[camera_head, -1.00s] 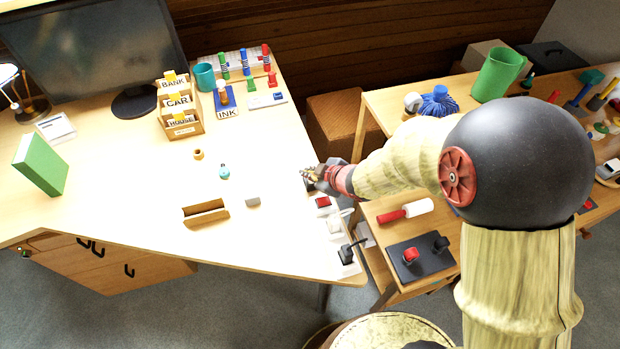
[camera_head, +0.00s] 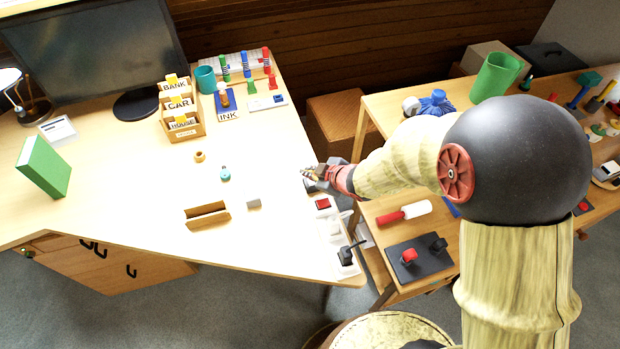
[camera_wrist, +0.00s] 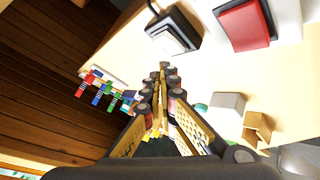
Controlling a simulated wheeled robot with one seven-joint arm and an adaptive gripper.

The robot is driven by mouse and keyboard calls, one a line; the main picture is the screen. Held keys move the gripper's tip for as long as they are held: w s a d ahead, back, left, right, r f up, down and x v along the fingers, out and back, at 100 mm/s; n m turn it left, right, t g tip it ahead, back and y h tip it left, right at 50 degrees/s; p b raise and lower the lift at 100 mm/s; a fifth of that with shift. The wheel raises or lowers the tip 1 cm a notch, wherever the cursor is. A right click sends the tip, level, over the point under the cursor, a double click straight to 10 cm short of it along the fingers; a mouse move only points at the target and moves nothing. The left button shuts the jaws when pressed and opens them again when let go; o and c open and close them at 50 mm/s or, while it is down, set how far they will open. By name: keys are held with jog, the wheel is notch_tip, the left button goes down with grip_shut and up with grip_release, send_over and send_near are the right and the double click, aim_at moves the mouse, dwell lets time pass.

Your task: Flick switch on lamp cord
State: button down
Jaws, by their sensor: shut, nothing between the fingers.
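A switch with a black frame, a pale rocker and a black cord (camera_wrist: 174,32) lies on the desk at the top of the wrist view. In the head view it is mostly hidden under my gripper (camera_head: 308,172), at the desk's right edge. In the wrist view my gripper (camera_wrist: 164,70) is shut and empty, its fingertips just below the switch in the picture. I cannot tell whether they touch it. The lamp (camera_head: 32,106) stands at the desk's far left; its cord cannot be traced to the switch.
A red rocker switch (camera_wrist: 243,24) sits close beside, also in the head view (camera_head: 323,204). A white switch (camera_head: 331,228) and a black lever switch (camera_head: 347,255) follow along the edge. A card box (camera_head: 183,128) and stamps stand farther back. The desk's middle is mostly clear.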

jog(key=r+p, duration=0.5)
jog(key=shift+w+d, duration=0.1)
jog(key=shift+d, duration=0.2)
jog(key=shift+f, duration=0.1)
dwell(0.5)
jog(key=s+d+f+m+g+h, duration=0.2)
jog(key=s+d+f+m+h, duration=0.15)
jog(key=d, duration=0.35)
jog(key=s+d+r+m+g+h, duration=0.2)
jog(key=s+d+r+m+h, duration=0.15)
jog(key=s+d+r, duration=0.4)
jog(key=s+d+r+m+t+y, duration=0.1)
jog(key=s+r+m, duration=0.5)
jog(key=s+r, duration=1)
notch_tip(320, 180, up, 4)
jog(key=shift+d+r+m+t, duration=0.1)
jog(key=shift+d+m+t, duration=0.3)
jog(key=shift+d, duration=0.25)
